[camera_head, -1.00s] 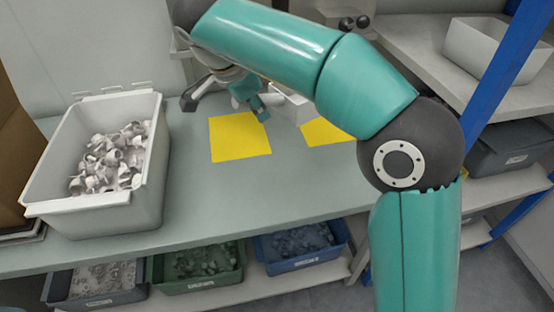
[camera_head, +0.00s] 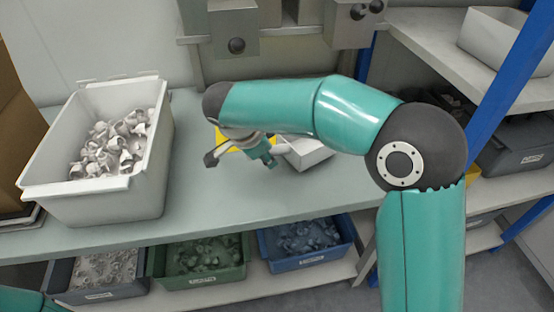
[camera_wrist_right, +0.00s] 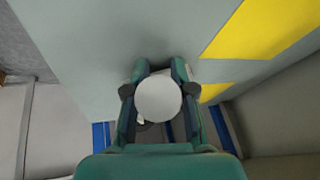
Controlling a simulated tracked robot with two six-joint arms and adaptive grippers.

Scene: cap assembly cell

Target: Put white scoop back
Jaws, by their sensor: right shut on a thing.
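My right gripper (camera_head: 268,157) hangs low over the bench, beneath my right arm in the head view. In the right wrist view the gripper (camera_wrist_right: 160,72) is shut on a round white thing (camera_wrist_right: 158,99), which looks like part of the white scoop. The disc fills the space between the fingers and hides what lies behind it. In the head view the gripper and arm hide most of the scoop, so its full shape cannot be told. My left gripper is not in view.
A grey bin (camera_head: 60,209) with several white caps stands on the bench at left. A small white box (camera_head: 309,155) is right of the gripper, and a yellow mat (camera_head: 232,142) is partly hidden. Bins (camera_head: 202,282) stand below. The bench front (camera_head: 200,210) is clear.

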